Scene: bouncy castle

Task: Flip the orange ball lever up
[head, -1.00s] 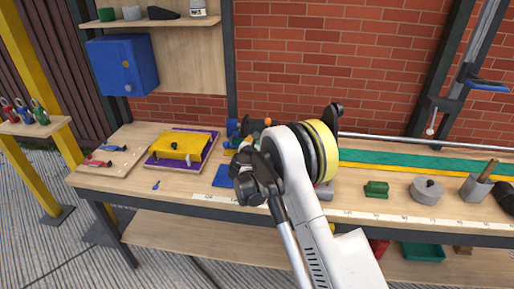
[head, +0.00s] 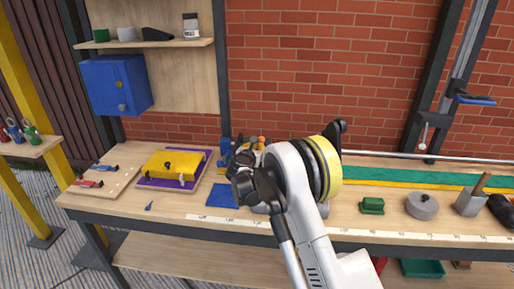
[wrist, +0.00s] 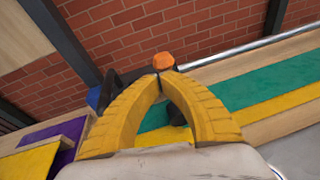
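The orange ball of the lever (wrist: 163,61) shows in the wrist view just beyond my fingertips, near the top middle. Dark parts lie beside and below it. My gripper (wrist: 159,79) has two yellow ribbed fingers that arch inward and come together at the tips, close under the ball. I cannot tell whether the tips touch the ball or its stem. In the head view a small orange ball (head: 262,139) shows behind my arm.
A yellow block on a purple board (head: 173,168), a blue mat (head: 221,195) and a blue wall box (head: 117,84) are on the left. A green block (head: 372,206) and a grey round weight (head: 422,206) stand right. A brick wall (head: 320,80) rises behind the bench.

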